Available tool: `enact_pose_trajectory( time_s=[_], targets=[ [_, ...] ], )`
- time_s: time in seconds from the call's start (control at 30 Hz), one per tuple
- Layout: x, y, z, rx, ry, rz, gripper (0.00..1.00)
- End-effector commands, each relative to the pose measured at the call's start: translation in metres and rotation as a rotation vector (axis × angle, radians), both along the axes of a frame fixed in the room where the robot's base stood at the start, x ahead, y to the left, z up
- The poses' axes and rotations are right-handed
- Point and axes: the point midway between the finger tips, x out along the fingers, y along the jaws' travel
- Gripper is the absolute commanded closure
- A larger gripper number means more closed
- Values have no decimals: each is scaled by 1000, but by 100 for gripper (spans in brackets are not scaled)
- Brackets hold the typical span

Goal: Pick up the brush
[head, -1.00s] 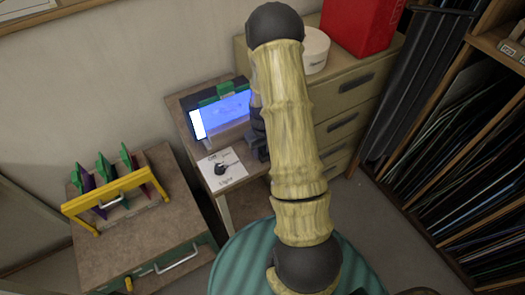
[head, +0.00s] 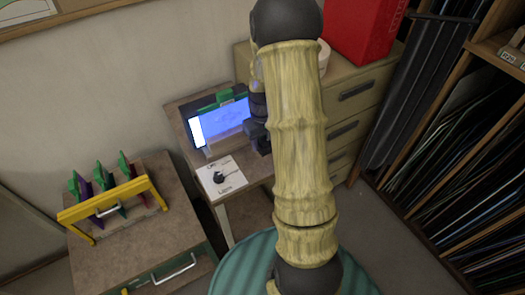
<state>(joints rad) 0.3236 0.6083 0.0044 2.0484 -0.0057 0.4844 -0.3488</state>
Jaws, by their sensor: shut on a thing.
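My gripper (head: 257,134) is a small dark shape beside the lit panel, partly hidden behind my own pale, wood-textured arm. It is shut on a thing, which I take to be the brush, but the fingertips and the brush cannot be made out. A white card (head: 232,183) lies on the small table, left of and below my gripper in the picture. A dark blob (head: 219,177) with a thin line is on the card; I cannot tell whether it is an object or a print.
A blue-lit panel (head: 222,125) with a green clip stands on the small table. A yellow rack (head: 103,207) with coloured pieces stands on the left cabinet. Drawers (head: 350,110), a red box (head: 362,28) and sheet shelves (head: 470,175) are at the right.

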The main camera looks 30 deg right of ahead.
Motion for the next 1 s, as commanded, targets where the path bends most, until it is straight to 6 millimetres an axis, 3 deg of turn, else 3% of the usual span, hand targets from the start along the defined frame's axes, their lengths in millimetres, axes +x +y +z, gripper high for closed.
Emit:
enact_pose_trajectory(
  time_s=[0.2, 0.67, 0.7, 0.77, 0.8, 0.93, 1.0],
  targets=[
    [0, 0, 14, 0, 0, 0, 84],
    [0, 0, 14, 0, 0, 0, 84],
    [0, 0, 14, 0, 0, 0, 68],
    [0, 0, 14, 0, 0, 0, 79],
    [0, 0, 14, 0, 0, 0, 62],
    [0, 0, 14, 0, 0, 0, 88],
    [0, 0, 14, 0, 0, 0, 88]
  ],
)
